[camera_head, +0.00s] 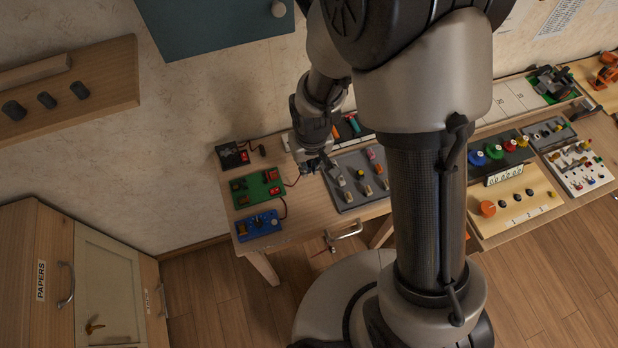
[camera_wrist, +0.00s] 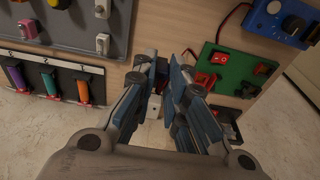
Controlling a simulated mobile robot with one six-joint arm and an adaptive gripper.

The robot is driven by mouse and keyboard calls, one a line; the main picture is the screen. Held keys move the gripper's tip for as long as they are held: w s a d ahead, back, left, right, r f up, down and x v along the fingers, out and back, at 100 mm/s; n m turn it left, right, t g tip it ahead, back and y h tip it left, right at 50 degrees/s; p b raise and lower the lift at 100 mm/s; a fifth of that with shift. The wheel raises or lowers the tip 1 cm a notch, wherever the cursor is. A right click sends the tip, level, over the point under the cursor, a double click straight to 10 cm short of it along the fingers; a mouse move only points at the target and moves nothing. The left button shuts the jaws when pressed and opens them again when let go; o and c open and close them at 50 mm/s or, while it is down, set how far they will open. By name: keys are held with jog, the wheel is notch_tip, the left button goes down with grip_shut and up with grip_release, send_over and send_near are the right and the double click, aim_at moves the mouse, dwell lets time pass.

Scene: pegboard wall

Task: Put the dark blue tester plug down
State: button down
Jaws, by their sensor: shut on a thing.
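My gripper (camera_head: 313,167) is low over the bench, at the left edge of the grey board. In the wrist view its two blue-lined fingers (camera_wrist: 160,72) are shut on a small dark thing, the dark blue tester plug, mostly hidden between them. The green tester board (camera_head: 259,188) with red parts is to the left of my gripper; it also shows in the wrist view (camera_wrist: 240,72). The blue tester box (camera_head: 258,225) is nearer the front, with a cord at its right. The black tester box (camera_head: 232,154) is at the back left.
The grey board (camera_head: 345,205) holds several small plugs and is close beside my gripper. A rack with colored items (camera_wrist: 50,80) lies behind it. A small dark plug (camera_head: 262,150) lies beside the black box. Bare wood shows between the tester boxes and the grey board.

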aim_at(310, 168)
jog(key=shift+w+f+b, duration=0.1)
jog(key=shift+f+b, duration=0.95)
jog(key=shift+f, duration=2.55)
jog(key=shift+f, duration=0.1)
jog(key=c, duration=1.6)
grip_release()
jog(key=r+p, duration=0.1)
jog(key=r, duration=0.3)
jog(key=s+r+p, duration=0.1)
jog(key=r, duration=0.3)
jog(key=r+p, duration=0.2)
jog(key=r, duration=0.2)
jog(key=shift+s+d+r, duration=0.15)
jog(key=shift+s+d, duration=0.15)
jog(key=shift+s, duration=0.1)
